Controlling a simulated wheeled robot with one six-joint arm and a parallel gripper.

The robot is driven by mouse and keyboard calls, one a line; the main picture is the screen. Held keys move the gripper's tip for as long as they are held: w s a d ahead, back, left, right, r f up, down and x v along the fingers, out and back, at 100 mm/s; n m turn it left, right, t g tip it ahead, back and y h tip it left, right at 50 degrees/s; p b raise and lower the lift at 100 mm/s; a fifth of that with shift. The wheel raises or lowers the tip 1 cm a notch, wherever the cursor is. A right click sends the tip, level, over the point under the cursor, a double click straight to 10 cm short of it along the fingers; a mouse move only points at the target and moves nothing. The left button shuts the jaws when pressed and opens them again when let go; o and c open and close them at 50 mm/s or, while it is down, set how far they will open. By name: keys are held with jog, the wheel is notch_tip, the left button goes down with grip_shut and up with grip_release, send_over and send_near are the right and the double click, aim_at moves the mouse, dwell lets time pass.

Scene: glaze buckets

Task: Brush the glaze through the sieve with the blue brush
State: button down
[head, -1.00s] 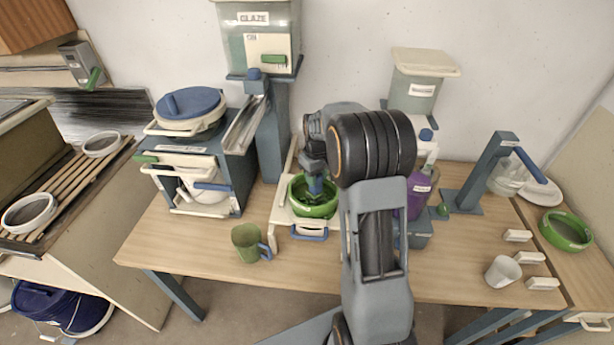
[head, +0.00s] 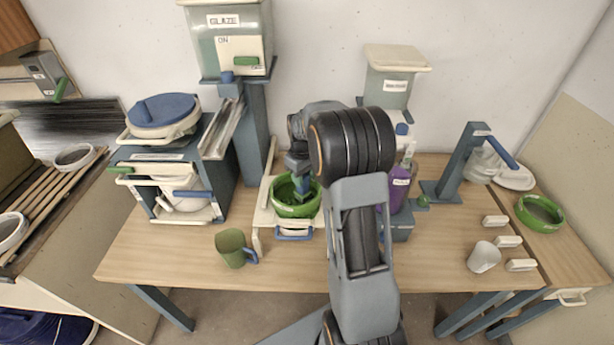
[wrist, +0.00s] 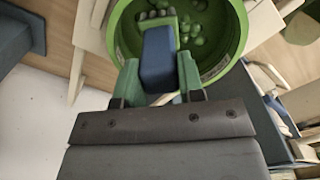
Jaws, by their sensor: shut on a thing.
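The green sieve (head: 296,210) sits on a pale stand (head: 262,215) on the wooden table. In the wrist view the green sieve (wrist: 238,40) is cut off at the top, with several green lumps (wrist: 196,30) on its floor. My gripper (head: 302,176) is over the sieve. In the wrist view my gripper (wrist: 160,76) is shut on the blue brush (wrist: 158,55), its green fingers either side of the handle. The brush head reaches inside the sieve beside the lumps; I cannot tell whether it touches the mesh.
A green mug (head: 231,248) stands at the front left. The glaze dispenser (head: 235,45) and a rack with a blue-lidded pot (head: 162,110) are behind left. A purple bottle (head: 399,187) is close right of my arm. A second green sieve (head: 540,213) and a white cup (head: 484,257) are farther right.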

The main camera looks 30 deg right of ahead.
aim_at(296, 190)
jog(key=shift+w+a+f+p, duration=0.1)
jog(key=shift+w+a, duration=0.45)
jog(key=shift+a, duration=0.25)
jog(key=shift+w+a+f+p, duration=0.15)
jog(key=shift+w+a, duration=0.35)
jog(key=shift+a, duration=0.35)
jog(key=shift+w+a+r+p, duration=0.1)
jog(key=shift+w+a, duration=0.45)
jog(key=shift+a, duration=0.25)
jog(key=shift+d, duration=0.1)
jog(key=shift+s+d+f, duration=0.1)
jog(key=shift+s+d, duration=0.35)
jog(key=shift+d, duration=0.3)
jog(key=shift+s+d, duration=0.4)
jog(key=shift+d, duration=0.35)
notch_tip(296, 190, up, 9)
jog(key=p, duration=0.6)
jog(key=shift+w+r, duration=0.15)
jog(key=shift+r, duration=0.05)
jog(key=shift+a, duration=0.1)
